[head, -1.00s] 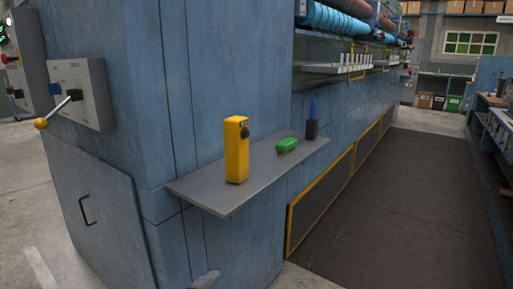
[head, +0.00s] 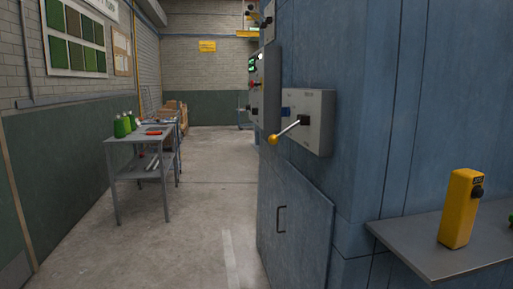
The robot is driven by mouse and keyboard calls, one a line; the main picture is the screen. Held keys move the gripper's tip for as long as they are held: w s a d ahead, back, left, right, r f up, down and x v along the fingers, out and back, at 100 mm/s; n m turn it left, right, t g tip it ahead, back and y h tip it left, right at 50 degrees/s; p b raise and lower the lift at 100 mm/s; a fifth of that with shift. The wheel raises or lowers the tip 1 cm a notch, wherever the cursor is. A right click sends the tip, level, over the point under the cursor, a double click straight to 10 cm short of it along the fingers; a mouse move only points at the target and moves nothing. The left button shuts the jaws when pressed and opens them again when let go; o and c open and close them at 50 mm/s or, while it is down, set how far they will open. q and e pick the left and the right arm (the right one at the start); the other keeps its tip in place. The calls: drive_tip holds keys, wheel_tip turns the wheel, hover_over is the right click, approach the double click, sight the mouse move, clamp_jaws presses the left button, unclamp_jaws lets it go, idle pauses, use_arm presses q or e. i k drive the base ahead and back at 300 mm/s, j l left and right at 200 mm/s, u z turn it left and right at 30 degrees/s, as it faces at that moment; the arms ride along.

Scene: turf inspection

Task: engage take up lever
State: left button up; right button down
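The take up lever (head: 288,132) is a metal rod with a yellow ball knob. It comes out of a grey control box (head: 320,122) on the end face of the blue machine. The rod slants down and to the left from its dark pivot. The box also bears a small blue part and lettering too small to read. Nothing touches the lever. Neither of my grippers is in the head view.
A grey shelf (head: 420,247) with a yellow device (head: 462,208) juts out at lower right. A cabinet door (head: 295,222) with a handle is below the lever. A metal table (head: 140,150) with green bottles stands at left. The aisle floor (head: 190,220) between is clear.

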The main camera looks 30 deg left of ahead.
sight(274, 139)
drive_tip(key=u, duration=1)
